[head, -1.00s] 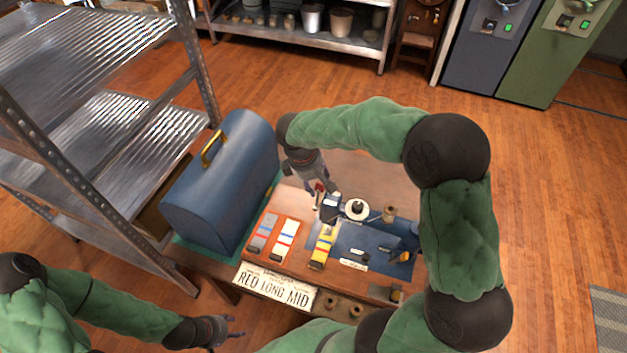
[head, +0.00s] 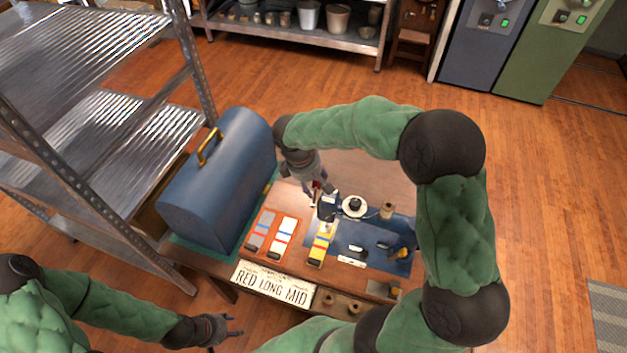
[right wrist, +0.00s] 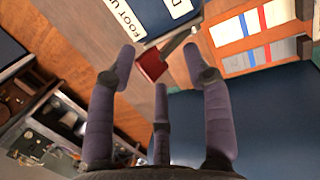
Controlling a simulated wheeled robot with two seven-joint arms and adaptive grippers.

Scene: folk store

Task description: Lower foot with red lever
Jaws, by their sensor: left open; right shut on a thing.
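The red lever (right wrist: 152,65) has a red flat end on a metal arm in the right wrist view. In the head view it is a small red spot (head: 316,186) beside the dark blue machine (head: 328,206) with a white round top. My right gripper (head: 314,198) is at the lever, on the machine's left side. In the right wrist view its fingers (right wrist: 158,72) are around the red end and shut on it; the exact contact is hard to see. White labels, one reading "FOOT U" (right wrist: 130,18), lie beyond the lever. My left gripper (head: 230,332) is open and empty, left of the table front.
A blue box with a brass handle (head: 218,185) stands left of the machine. A red holder with striped cards (head: 265,247) and a yellow striped piece (head: 319,250) lie in front. A metal shelf (head: 100,125) stands at left.

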